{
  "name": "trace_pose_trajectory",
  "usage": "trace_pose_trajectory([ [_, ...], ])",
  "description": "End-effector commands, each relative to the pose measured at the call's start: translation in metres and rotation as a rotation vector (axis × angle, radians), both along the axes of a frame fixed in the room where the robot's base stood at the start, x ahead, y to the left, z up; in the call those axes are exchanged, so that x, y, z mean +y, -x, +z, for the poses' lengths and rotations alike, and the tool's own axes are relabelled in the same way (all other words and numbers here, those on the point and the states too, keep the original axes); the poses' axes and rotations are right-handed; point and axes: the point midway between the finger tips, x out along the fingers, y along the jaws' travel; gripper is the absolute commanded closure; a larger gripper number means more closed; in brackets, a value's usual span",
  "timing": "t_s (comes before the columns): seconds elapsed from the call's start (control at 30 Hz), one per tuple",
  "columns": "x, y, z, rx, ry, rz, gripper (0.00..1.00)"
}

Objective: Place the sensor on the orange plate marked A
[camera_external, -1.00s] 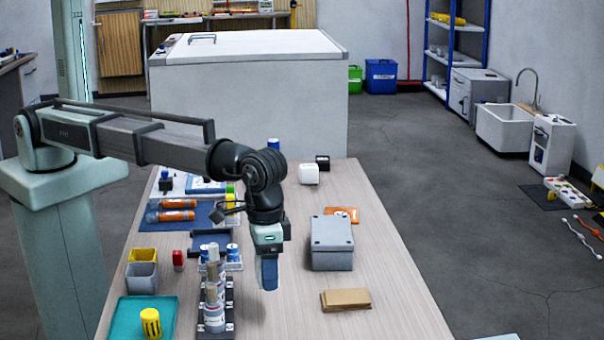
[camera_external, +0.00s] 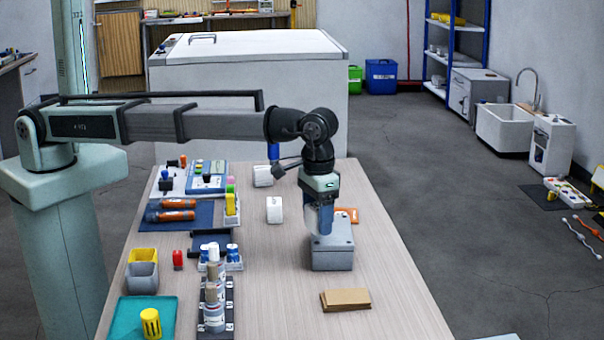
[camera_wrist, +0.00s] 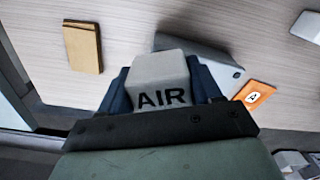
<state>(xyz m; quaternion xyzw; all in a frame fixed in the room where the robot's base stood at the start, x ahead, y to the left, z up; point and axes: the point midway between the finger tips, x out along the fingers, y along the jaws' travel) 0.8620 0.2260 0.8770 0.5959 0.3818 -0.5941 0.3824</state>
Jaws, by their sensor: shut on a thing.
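My gripper (camera_external: 318,222) is shut on the sensor, a pale box marked AIR (camera_wrist: 160,88) that shows between the blue fingers in the wrist view. In the external view the fingers mostly hide it, and it appears above or just behind the grey box. The orange plate (camera_external: 347,214) lies flat on the table behind the grey box, partly hidden by the box and my gripper. In the wrist view the plate (camera_wrist: 261,91) shows its A label, to the right of the held sensor and apart from it.
The grey lidded box (camera_external: 333,256) stands beside the plate, close to my gripper. Two white items (camera_external: 274,210) lie to the left. A tan block (camera_external: 346,299) is at the front. Bottles, tubes and cups crowd the table's left side; the right side is clear.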

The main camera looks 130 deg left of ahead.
Motion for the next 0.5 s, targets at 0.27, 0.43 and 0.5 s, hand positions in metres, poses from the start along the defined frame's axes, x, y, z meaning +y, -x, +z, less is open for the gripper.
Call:
trace_pose_trajectory([
  [0.27, 0.107, 0.035, 0.002, -0.003, -0.001, 0.133, 0.68],
  [0.43, 0.165, 0.062, 0.004, -0.003, -0.001, 0.209, 0.68],
  [0.5, 0.185, 0.072, 0.004, -0.003, -0.001, 0.234, 0.68],
])
